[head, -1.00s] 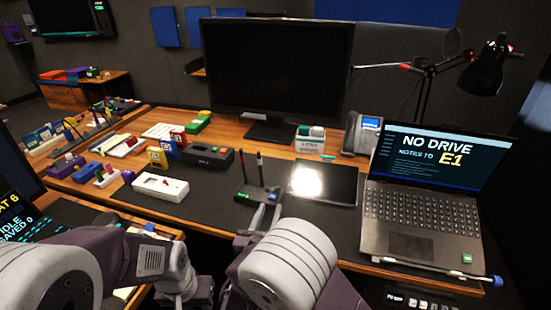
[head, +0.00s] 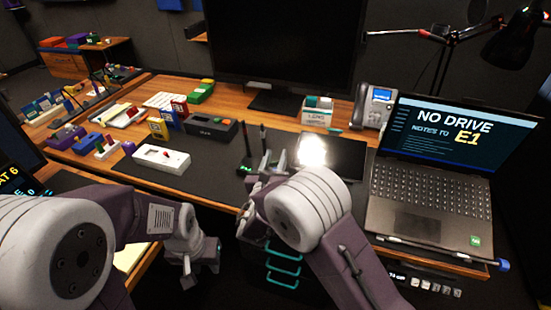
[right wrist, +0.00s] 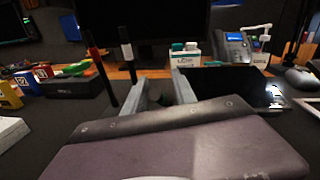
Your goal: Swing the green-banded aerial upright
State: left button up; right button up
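Two thin dark aerials stand upright on a small dark unit with green parts (head: 244,171) on the desk mat. I cannot make out a green-banded aerial; my right gripper and arm hide part of the unit. My right gripper (head: 286,159) is just right of the unit; in the right wrist view its fingers (right wrist: 163,94) stand apart with nothing clearly between them. My left gripper (head: 200,268) hangs low before the desk edge, fingers apart, empty.
A dark tablet (head: 335,158) lies right of the unit, with a laptop (head: 425,190) beyond it. A white box (head: 161,158) and a black box (head: 211,128) lie left. A monitor (head: 285,50) stands behind. The mat between the white box and unit is clear.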

grip_shut()
dwell(1.4)
